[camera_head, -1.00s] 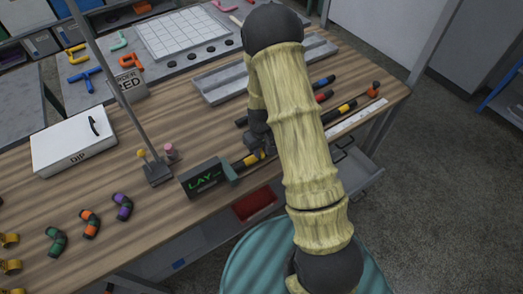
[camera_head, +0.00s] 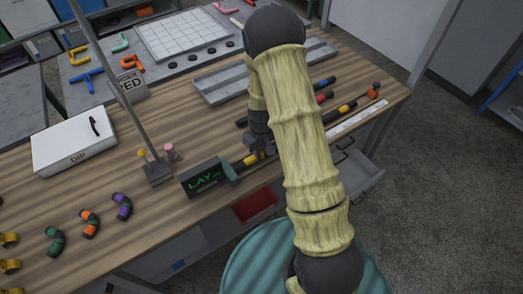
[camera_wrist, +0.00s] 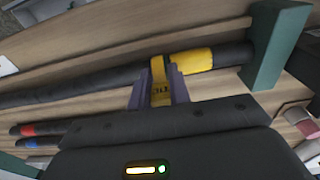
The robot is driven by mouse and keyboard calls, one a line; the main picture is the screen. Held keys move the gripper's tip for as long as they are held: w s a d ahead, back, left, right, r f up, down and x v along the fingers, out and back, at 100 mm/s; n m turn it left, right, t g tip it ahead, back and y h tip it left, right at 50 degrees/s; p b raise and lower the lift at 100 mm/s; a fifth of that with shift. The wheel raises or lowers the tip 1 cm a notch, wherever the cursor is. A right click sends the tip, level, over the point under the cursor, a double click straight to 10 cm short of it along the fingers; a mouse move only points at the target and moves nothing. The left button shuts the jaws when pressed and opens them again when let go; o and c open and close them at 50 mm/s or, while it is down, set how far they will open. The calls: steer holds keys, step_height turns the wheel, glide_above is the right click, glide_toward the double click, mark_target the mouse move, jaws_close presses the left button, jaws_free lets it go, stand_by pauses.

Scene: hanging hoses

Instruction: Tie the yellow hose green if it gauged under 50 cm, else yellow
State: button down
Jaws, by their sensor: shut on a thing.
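The yellow hose, a black hose with yellow bands (camera_head: 345,109), lies along the front of the table, partly hidden by my arm. In the wrist view its yellow band (camera_wrist: 197,61) is just right of the jaws, and its right end is at the green block of the gauge (camera_head: 206,177). The gauge's display shows "LAY" and more text too small to read. A yellow piece with dark marks shows between the fingers. In the head view my gripper (camera_head: 261,144) is mostly behind the arm.
Hoses with red (camera_head: 324,96) and blue (camera_head: 326,82) bands lie behind. A white ruler strip (camera_head: 357,117) lies along the front edge. A grey tray (camera_head: 222,87), a white DIP box (camera_head: 74,142) and a post on a stand (camera_head: 159,173) surround the work area. Coloured elbows (camera_head: 88,223) lie front left.

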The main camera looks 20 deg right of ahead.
mark_target(263, 163)
steer(key=s+f, duration=0.2)
steer(key=shift+d+f+g, duration=0.15)
steer(key=shift+f+g, duration=0.25)
steer(key=c, duration=1.4)
jaws_free()
steer(key=shift+w, duration=0.1)
steer(key=shift+o, duration=0.2)
steer(key=shift+w+r, duration=0.2)
steer(key=shift+r, duration=0.45)
steer(key=shift+o, duration=0.6)
step_height(263, 163, up, 19)
steer(key=shift+w+f+t+b, duration=0.15)
steer(key=shift+w+t+b, duration=0.1)
steer(key=shift+t+b, duration=0.15)
steer(key=shift+s, duration=0.15)
steer(key=s+r+m+t+p, duration=0.1)
steer(key=s+r+m, duration=0.2)
steer(key=s, duration=0.9)
steer(key=shift+s+a+m+t, duration=0.2)
steer(key=shift+s+m+t, duration=0.1)
steer(key=shift+s+t, duration=0.1)
